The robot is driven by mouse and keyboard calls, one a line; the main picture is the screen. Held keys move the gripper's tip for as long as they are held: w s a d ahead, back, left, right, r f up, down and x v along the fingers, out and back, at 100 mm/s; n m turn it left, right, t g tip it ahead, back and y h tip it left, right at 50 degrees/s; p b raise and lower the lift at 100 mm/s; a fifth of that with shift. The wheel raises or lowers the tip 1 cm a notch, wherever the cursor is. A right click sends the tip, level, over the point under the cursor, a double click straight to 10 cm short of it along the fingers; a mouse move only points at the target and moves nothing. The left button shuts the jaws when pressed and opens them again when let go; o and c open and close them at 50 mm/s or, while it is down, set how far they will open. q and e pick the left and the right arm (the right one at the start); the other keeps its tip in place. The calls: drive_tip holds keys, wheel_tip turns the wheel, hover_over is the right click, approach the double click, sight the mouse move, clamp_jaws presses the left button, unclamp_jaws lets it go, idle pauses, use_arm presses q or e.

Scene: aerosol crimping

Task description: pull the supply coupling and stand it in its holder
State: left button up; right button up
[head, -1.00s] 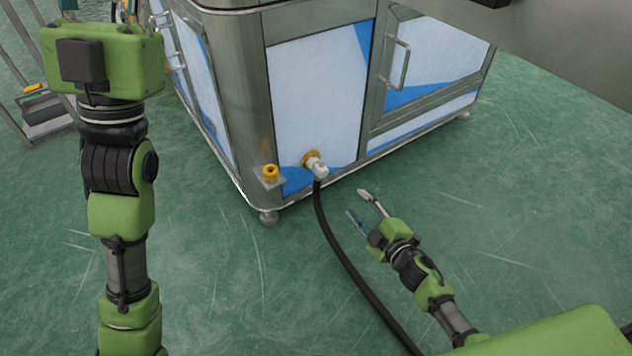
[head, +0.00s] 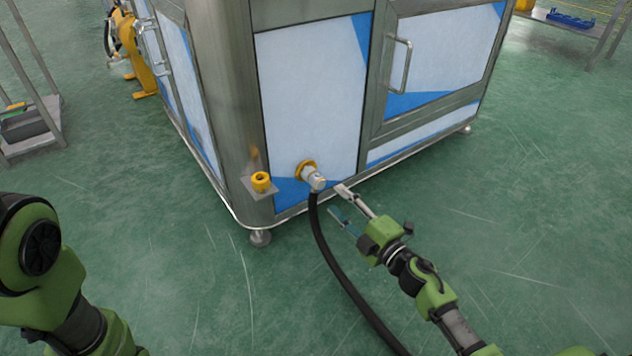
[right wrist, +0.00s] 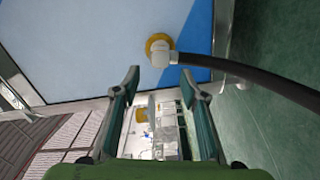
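The supply coupling (head: 315,181) is a pale grey plug seated in a yellow ring (head: 306,170) low on the cabinet panel, with a black hose hanging from it. The holder (head: 261,181) is a yellow ring on a small grey bracket to its left, and it looks empty. My right gripper (head: 338,202) is open and empty, just right of the coupling and apart from it. In the right wrist view the coupling (right wrist: 160,56) lies ahead of the gap between the open fingers (right wrist: 160,76). My left arm shows at lower left; its gripper is out of view.
The black hose (head: 340,275) runs down from the coupling across the floor, left of my right arm. The cabinet (head: 313,100) has a metal foot (head: 260,238) at its near corner. Green floor around it is mostly clear. A metal cart (head: 30,130) stands at far left.

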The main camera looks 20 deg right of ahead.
sight(321, 185)
drive_tip(key=shift+b+x, duration=0.75)
drive_tip(key=shift+x, duration=3.75)
clamp_jaws()
drive_tip(key=shift+p+v, duration=1.05)
drive_tip(key=shift+v, duration=1.95)
drive_tip(key=shift+r, duration=0.15)
